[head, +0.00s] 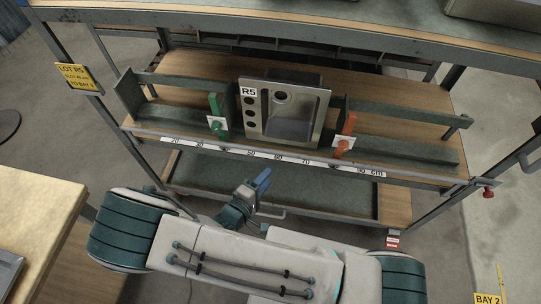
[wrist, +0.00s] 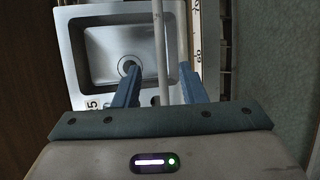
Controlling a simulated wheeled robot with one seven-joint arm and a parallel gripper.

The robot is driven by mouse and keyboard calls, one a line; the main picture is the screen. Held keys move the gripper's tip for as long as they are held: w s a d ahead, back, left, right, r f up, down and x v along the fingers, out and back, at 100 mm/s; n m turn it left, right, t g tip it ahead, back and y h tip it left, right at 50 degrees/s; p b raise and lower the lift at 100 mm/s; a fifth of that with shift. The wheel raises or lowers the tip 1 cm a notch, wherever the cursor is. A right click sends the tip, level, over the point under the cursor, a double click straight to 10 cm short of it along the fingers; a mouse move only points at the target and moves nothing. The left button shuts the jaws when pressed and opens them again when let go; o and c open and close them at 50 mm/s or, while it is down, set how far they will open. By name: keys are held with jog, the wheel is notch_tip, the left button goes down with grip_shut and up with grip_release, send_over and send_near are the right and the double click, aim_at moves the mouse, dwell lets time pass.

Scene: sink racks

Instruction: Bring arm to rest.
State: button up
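My gripper (head: 262,178) is in front of the rack, below the scale strip, with its blue fingers pointing up. In the wrist view my gripper (wrist: 159,70) has its two blue fingers well apart. A thin grey bar (wrist: 159,40) runs between them in the picture; I cannot tell its depth, and nothing is seen clamped. The steel sink (head: 286,112), labelled R5, leans upright on the rack shelf, apart from the gripper. The sink also shows beyond the fingers in the wrist view (wrist: 92,50), with its drain.
A green clamp (head: 215,112) and an orange clamp (head: 346,132) flank the sink. The scale strip (head: 270,155) runs along the rack's front edge. A lower green shelf (head: 320,191) lies behind my arm.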

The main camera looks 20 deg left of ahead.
jog(key=w+d+r+m+g+h, duration=0.35)
jog(key=d+r+m+g, duration=0.65)
jog(key=d+r+g, duration=0.5)
jog(key=s+d+r+m+t+y, duration=0.1)
jog(key=s+d+r+m+y, duration=0.1)
jog(key=d+r, duration=0.4)
jog(key=s+d+r+m+t+y, duration=0.2)
jog(key=d+r+y, duration=0.4)
jog(key=r, duration=0.5)
jog(key=s+m, duration=0.1)
jog(key=s, duration=0.1)
jog(key=shift+s+d, duration=0.35)
jog(key=shift+s, duration=0.05)
